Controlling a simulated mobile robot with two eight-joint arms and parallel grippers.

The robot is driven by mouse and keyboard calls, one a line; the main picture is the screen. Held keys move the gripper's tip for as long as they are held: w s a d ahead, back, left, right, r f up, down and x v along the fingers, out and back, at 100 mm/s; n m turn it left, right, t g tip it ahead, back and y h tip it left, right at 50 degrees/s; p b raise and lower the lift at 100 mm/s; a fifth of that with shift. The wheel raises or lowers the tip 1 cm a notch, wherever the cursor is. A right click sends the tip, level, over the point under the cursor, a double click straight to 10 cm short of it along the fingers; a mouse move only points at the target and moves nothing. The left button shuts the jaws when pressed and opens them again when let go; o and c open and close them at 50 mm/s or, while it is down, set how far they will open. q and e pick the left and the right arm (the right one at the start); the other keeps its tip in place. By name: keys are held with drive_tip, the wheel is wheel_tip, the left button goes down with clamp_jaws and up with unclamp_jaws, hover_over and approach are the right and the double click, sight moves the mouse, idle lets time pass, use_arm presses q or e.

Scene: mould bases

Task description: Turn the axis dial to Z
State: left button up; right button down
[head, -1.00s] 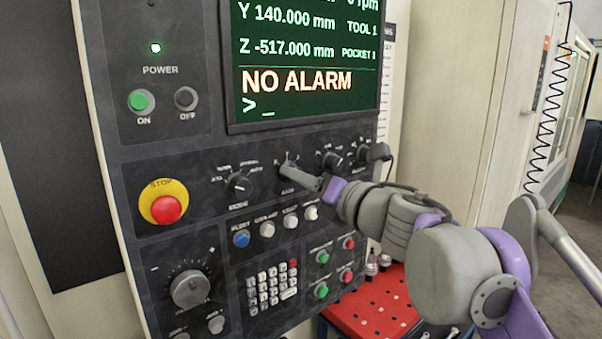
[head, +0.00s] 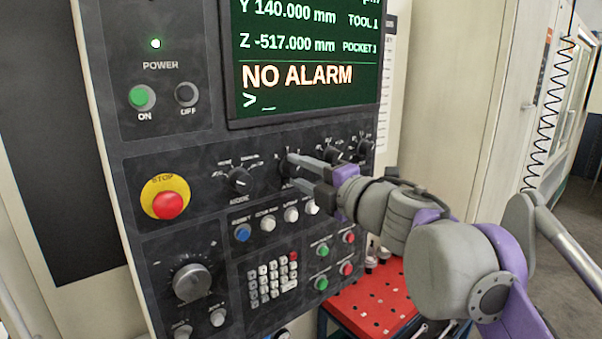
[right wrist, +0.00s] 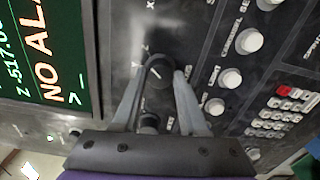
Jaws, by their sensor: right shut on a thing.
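The axis dial (head: 284,169) is a small black knob on the dark control panel, right of the mode dial (head: 239,181). It is largely covered by my right gripper (head: 292,171) in the head view. In the right wrist view the axis dial (right wrist: 156,72) lies between the two fingertips of my right gripper (right wrist: 160,74), which is shut on it. A light pointer line shows on the knob's face. The small letters around it are too blurred to read surely. My left gripper is not in view.
Other dials (head: 333,155) sit close to the right of the gripper. A row of push buttons (head: 267,224) lies just below. The red stop button (head: 168,205) is at the left, the screen (head: 305,60) above. A red tool tray (head: 370,300) stands below right.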

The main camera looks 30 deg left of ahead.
drive_tip(key=shift+m, duration=0.6)
drive_tip(key=shift+c, duration=2.2)
unclamp_jaws()
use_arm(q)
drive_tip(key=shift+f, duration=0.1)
use_arm(e)
drive_tip(key=shift+d, duration=0.1)
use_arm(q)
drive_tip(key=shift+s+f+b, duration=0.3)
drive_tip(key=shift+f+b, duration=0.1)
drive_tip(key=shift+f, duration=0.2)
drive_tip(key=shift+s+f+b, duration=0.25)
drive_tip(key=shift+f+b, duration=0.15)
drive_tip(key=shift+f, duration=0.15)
use_arm(e)
drive_tip(key=v, duration=1)
drive_tip(key=shift+s+d, duration=0.2)
drive_tip(key=shift+d, duration=0.05)
